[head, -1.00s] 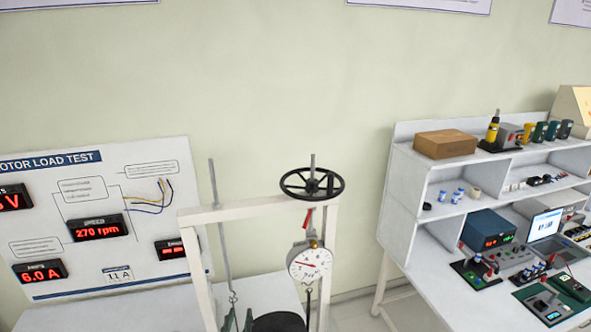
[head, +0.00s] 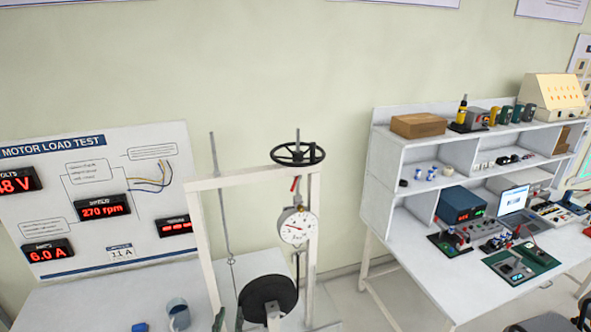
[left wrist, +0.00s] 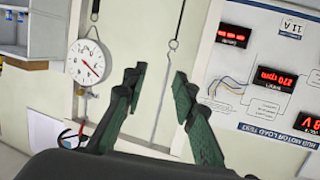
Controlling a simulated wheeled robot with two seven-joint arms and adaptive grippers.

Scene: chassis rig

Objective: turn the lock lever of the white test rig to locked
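The white test rig (head: 315,195) stands on the bench with a black handwheel (head: 298,153) on top. A small red lever (head: 295,184) sits under its top bar, just above the round dial gauge (head: 298,227); I take it for the lock lever. My left gripper (left wrist: 160,88) is open and empty in the left wrist view, its two fingers apart. That view is upside down, with the gauge (left wrist: 88,62) left of the fingers. My right gripper is not in view.
A black drum (head: 268,299) hangs low in the rig. A meter board (head: 100,200) stands left, with a mug (head: 178,312) on the bench before it. A shelved workbench (head: 385,190) with instruments stands right. A hook and cord (left wrist: 174,44) hang behind the fingers.

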